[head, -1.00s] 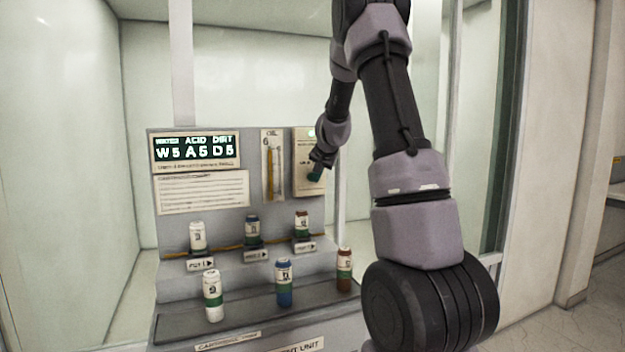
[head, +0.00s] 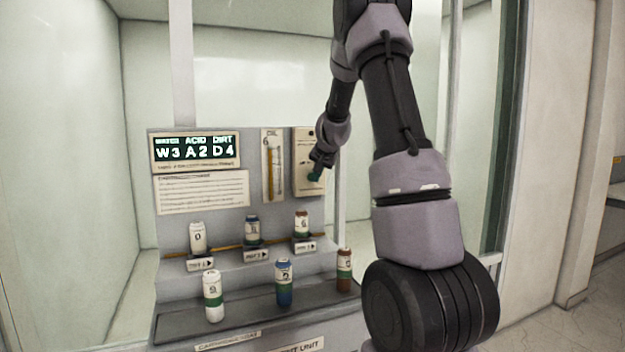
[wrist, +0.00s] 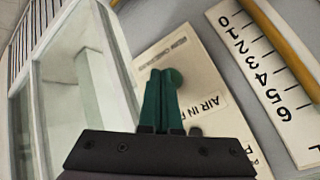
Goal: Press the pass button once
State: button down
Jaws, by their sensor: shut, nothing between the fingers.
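The pass button's wording is not readable. A cream panel (head: 302,150) at the upper right of the grey unit fills the middle of the wrist view (wrist: 208,75), with a label starting "AIR IN". A round green shape (wrist: 176,77) lies at my fingertips, apparently a button; I cannot tell whether they touch it. The display (head: 196,151) reads W3 A2 D4.
An oil gauge (head: 272,165) stands left of the panel. Canisters stand on two steps below: white (head: 212,298), blue (head: 284,285) and brown (head: 344,272) in front, others behind. A pale glass-walled enclosure surrounds the unit.

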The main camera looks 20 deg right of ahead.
jog(key=shift+s, duration=3)
jog(key=s+a+r+n+y, duration=0.2)
jog(key=s+a+r, duration=0.5)
jog(key=s+a, duration=0.3)
jog(key=s, duration=0.6)
jog(key=s+a+r+n+g, duration=0.1)
jog(key=s+a, duration=0.2)
jog(key=s, duration=0.6)
jog(key=s+a+r+n+g+y, duration=0.1)
jog(key=s+a, duration=0.3)
jog(key=s, duration=0.5)
jog(key=shift+s+r, duration=0.2)
jog(key=shift+s, duration=0.15)
